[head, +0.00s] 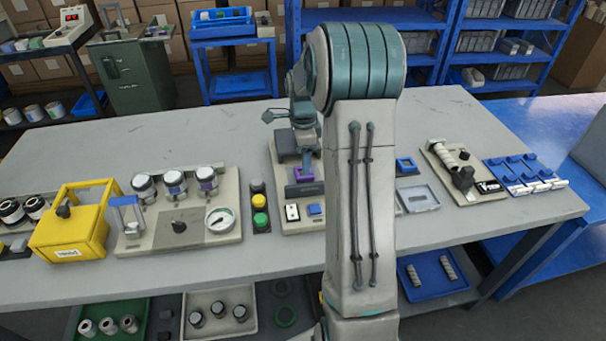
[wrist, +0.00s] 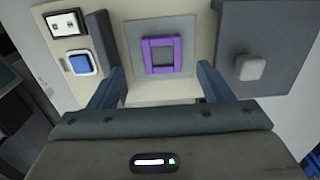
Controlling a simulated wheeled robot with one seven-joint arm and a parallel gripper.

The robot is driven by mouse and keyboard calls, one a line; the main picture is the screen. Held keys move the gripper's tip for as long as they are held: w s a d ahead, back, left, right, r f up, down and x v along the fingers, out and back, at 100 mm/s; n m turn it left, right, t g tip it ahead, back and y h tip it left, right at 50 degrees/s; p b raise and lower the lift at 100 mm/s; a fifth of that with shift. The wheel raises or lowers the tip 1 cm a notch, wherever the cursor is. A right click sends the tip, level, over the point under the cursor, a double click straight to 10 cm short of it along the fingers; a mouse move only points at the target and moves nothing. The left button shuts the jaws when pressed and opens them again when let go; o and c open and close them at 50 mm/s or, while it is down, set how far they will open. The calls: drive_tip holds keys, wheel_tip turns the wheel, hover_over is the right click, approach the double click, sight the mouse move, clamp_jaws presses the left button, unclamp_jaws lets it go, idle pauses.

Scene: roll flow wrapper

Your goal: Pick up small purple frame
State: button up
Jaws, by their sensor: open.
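The small purple frame (wrist: 145,56) is a square ring lying flat on a grey square plate (wrist: 187,36) of a beige machine base. It shows in the wrist view at upper middle and in the head view (head: 304,174) just left of my arm. My gripper (wrist: 160,77) is open, its two fingers on either side of the frame's near part in the picture, with space between each finger and the frame. In the head view my arm hides part of the machine, and the fingertips are hard to make out. I cannot tell how high the fingers are above the frame.
Beside the frame are a blue button (wrist: 80,63), a white switch plate (wrist: 67,26) and a dark block with a pale knob (wrist: 249,67). A yellow box (head: 68,236) and gauge panel (head: 180,228) stand left on the table. The table's back left is clear.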

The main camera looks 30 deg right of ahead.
sight(301, 167)
drive_tip(key=shift+w+a+f+p, duration=0.1)
drive_tip(key=shift+w+f+p, duration=0.1)
drive_tip(key=shift+f, duration=1.15)
drive_tip(key=shift+w+a+f+p, duration=0.1)
drive_tip(key=shift+f+p, duration=0.05)
drive_tip(key=shift+f, duration=1.2)
drive_tip(key=c, duration=1.1)
drive_tip(key=shift+c, duration=0.2)
drive_tip(key=shift+r, duration=0.15)
